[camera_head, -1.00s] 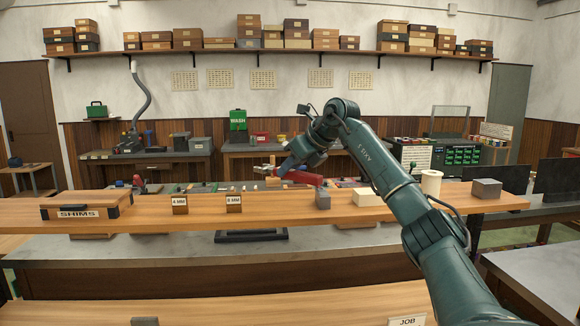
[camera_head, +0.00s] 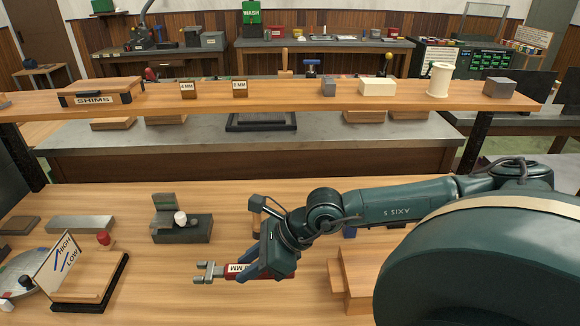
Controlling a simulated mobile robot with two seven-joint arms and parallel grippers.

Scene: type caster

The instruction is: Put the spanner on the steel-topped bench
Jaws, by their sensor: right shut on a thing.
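The spanner (camera_head: 222,270) has a grey open-ended head pointing left and a red part with a white label ending in "MM". My right gripper (camera_head: 258,266) is shut on it at its right end. The gripper and spanner are over the near wooden bench; I cannot tell whether the spanner touches the wood. The steel-topped bench (camera_head: 210,140) lies beyond, with its grey top seen below the raised wooden shelf. My left gripper is not in view.
The raised shelf (camera_head: 290,95) carries a shims box (camera_head: 100,93), labelled blocks and a white spool (camera_head: 439,80). On the near bench stand a HIGH/LOW board (camera_head: 90,275), a grey fixture (camera_head: 180,222) and wooden blocks (camera_head: 352,275). A dark tray (camera_head: 262,122) sits on the steel top.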

